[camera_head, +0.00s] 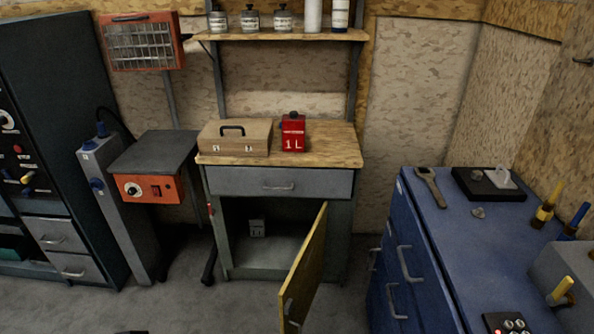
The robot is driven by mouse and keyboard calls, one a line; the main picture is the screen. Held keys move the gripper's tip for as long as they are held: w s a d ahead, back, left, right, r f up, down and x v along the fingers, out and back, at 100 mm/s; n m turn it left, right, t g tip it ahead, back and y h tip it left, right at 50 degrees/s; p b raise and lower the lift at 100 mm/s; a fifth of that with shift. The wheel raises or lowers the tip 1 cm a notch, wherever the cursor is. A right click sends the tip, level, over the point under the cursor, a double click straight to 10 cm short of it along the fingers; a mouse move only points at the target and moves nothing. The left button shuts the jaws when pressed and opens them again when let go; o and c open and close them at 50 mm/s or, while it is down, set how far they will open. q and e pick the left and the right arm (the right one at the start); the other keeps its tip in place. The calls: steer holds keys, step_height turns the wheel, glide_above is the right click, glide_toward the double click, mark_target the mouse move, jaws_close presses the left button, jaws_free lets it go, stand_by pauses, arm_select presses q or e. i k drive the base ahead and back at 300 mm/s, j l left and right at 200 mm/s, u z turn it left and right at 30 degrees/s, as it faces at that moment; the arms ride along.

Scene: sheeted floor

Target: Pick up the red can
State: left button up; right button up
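The red can (293,133) is a small box-shaped can marked "1 L" with a dark cap. It stands upright on the wooden top of the small workbench (335,146) against the back wall. A brown case (235,138) with a dark handle sits just left of it. Neither of my grippers is in view; a small dark shape at the bottom edge is too cut off to identify.
The workbench's yellow door (304,270) hangs open toward me. A blue cabinet (455,240) with a wrench (430,187) and other tools stands at the right. A grey machine (155,155) stands at the left. A shelf (285,36) with bottles hangs above.

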mark_target(293, 130)
steer(key=i+j, duration=0.3)
steer(key=j, duration=0.15)
steer(key=i+j, duration=0.25)
steer(key=j, duration=0.15)
steer(key=i+j+z, duration=0.1)
steer(key=i+j, duration=0.2)
steer(key=j, duration=0.15)
steer(key=i+j, duration=1.4)
steer(key=j, duration=0.15)
steer(key=l+z, duration=0.05)
